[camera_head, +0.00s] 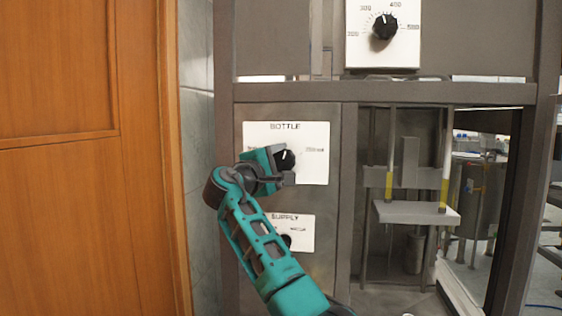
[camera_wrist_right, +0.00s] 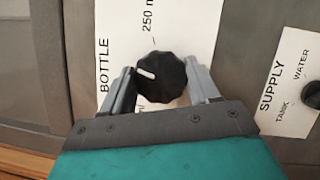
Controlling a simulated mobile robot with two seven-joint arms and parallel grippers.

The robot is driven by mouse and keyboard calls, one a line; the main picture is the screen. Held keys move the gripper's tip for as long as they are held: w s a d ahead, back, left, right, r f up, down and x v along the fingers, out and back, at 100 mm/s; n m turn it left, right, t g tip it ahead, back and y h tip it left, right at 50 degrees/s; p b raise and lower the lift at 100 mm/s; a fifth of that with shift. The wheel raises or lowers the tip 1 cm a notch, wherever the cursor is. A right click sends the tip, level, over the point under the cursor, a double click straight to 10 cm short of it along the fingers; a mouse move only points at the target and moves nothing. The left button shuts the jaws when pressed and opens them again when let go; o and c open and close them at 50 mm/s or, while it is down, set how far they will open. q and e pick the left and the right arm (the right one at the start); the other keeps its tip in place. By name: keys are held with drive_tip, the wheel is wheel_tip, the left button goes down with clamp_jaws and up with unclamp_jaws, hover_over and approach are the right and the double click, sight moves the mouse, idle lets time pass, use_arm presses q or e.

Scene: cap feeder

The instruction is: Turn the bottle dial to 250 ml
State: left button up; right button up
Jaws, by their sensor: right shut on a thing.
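The bottle dial (camera_head: 285,160) is a black ribbed knob with a white pointer mark, on a white plate (camera_head: 311,133) headed BOTTLE. In the right wrist view the dial (camera_wrist_right: 161,77) shows between my fingers. Its pointer aims toward the BOTTLE heading, with the 250 ml label (camera_wrist_right: 148,20) off to one side, so mark and label do not line up. A partly hidden second label lies on the opposite side. My right gripper (camera_head: 283,165) is shut on the dial, one finger on each side (camera_wrist_right: 162,85). My left gripper is not in view.
A SUPPLY plate (camera_head: 292,222) with a dark knob sits below, partly behind my right arm. Another dial (camera_head: 384,27) with a numbered scale is above. An open bay with a grey platform (camera_head: 416,212) is to the right, and a wooden door (camera_head: 75,200) is at left.

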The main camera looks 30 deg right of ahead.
drive_tip(key=m+p, duration=0.1)
drive_tip(key=m, duration=0.1)
drive_tip(key=shift+r+m+g+y, duration=0.15)
drive_tip(key=shift+m+g+y, duration=0.25)
drive_tip(key=shift+m+y+p, duration=0.5)
drive_tip(key=shift+m+p, duration=0.05)
drive_tip(key=shift+m, duration=0.65)
drive_tip(key=m+y+p, duration=0.1)
drive_tip(key=m, duration=0.2)
drive_tip(key=shift+m+y+p, duration=0.4)
drive_tip(key=o, duration=1.1)
drive_tip(key=shift+c, duration=0.2)
drive_tip(key=b+v, duration=0.1)
drive_tip(key=v, duration=1.2)
drive_tip(key=shift+r, duration=0.15)
